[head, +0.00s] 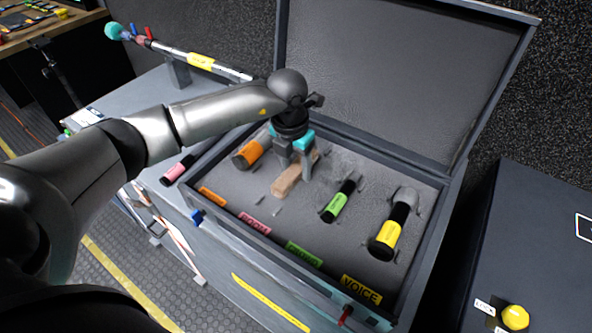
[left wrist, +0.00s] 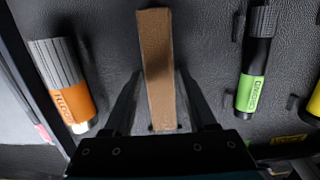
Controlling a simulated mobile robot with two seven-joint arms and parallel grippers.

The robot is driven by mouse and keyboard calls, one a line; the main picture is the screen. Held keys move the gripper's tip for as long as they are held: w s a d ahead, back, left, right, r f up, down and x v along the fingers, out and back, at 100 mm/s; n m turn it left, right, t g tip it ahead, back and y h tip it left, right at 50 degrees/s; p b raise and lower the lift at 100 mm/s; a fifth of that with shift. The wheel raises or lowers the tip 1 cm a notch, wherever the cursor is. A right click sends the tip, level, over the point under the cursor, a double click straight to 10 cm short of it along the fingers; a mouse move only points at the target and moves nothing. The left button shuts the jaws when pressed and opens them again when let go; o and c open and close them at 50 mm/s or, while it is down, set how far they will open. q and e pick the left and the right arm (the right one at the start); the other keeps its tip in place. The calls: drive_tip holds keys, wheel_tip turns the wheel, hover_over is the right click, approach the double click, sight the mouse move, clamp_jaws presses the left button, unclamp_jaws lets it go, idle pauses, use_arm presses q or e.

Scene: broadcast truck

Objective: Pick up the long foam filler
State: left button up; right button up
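The long foam filler is a tan-brown bar (head: 284,186) lying in the open case, between the orange-banded and green-banded microphones. It also shows in the left wrist view as a long bar (left wrist: 157,60), upright in the picture. My left gripper (head: 294,170) is over the bar, pointing down, with its fingers apart. In the left wrist view one finger is on each side of the bar's near end, with gaps visible. I cannot tell how far above the foam bed the fingertips are. My right gripper is not in view.
The case's foam bed holds an orange-banded (head: 249,153), a green-banded (head: 338,203) and a yellow-banded microphone (head: 388,238). The raised lid (head: 400,80) stands behind. A pink-banded microphone (head: 178,168) lies outside, left of the case. A boom pole (head: 200,60) lies at the back left.

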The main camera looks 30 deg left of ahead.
use_arm(q)
clamp_jaws()
idle(0.4)
